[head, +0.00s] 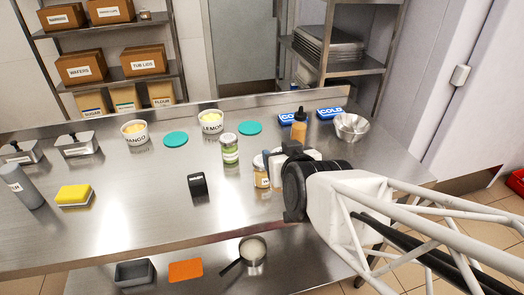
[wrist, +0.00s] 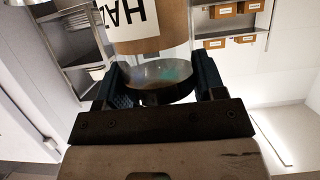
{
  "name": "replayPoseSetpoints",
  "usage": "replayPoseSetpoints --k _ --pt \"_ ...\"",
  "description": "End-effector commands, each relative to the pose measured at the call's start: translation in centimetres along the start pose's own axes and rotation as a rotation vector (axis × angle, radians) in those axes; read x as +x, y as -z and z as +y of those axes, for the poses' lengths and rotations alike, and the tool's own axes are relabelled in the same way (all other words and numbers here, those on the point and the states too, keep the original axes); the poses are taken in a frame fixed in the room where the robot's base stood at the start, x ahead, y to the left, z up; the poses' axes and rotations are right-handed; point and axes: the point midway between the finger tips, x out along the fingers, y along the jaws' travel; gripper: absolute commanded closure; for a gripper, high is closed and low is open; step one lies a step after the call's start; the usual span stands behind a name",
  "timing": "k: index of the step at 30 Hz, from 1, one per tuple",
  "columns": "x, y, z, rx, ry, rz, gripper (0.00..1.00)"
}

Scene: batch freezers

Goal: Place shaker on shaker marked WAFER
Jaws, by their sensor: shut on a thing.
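My gripper (head: 272,163) is over the right part of the steel table, seen from behind. In the wrist view, my gripper (wrist: 155,90) is shut around a clear shaker (wrist: 165,76) with brown contents and a white label beginning "HA". Its round metal end lies between the fingers; its far end is out of the picture. In the head view a tan shaker (head: 261,178) with a white label shows just left of my gripper. Its label is too small to read, and I cannot tell whether it is the held one. The word WAFER is not readable on any shaker.
A green-filled jar (head: 230,148) stands left of my gripper, with a black box (head: 197,184) nearer the front. Behind are an orange bottle (head: 299,125), blue COLD packs (head: 330,112), steel bowls (head: 351,126) and a LEMON tub (head: 211,122). The table's front middle is clear.

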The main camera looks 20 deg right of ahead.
Motion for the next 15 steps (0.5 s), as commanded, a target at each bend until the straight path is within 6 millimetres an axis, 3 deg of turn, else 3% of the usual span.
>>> replayPoseSetpoints --k 15 --pt "4.7 1.4 -0.1 0.001 0.0 -0.001 0.63"
